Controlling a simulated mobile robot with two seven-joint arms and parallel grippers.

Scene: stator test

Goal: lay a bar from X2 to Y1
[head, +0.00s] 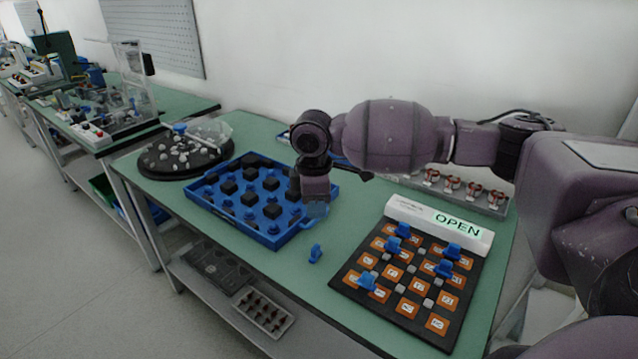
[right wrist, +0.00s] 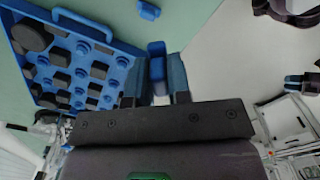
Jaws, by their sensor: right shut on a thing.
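My right gripper (head: 316,206) is over the near right edge of the blue tray. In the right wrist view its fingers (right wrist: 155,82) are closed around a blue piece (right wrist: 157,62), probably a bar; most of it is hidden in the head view. The black board (head: 345,287) has orange labelled squares and small grey blocks; the labels are too small to read as X2 or Y1. Several blue pieces (head: 452,251) stand on the board. My left gripper is not in view.
The blue tray (head: 276,243) holds black blocks and blue pieces. A loose blue piece (head: 316,254) lies on the green table between tray and board. A white OPEN sign (head: 438,223) stands behind the board, with a rack of copper-coloured parts (head: 452,184) beyond. A round black dish (head: 180,168) is at left.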

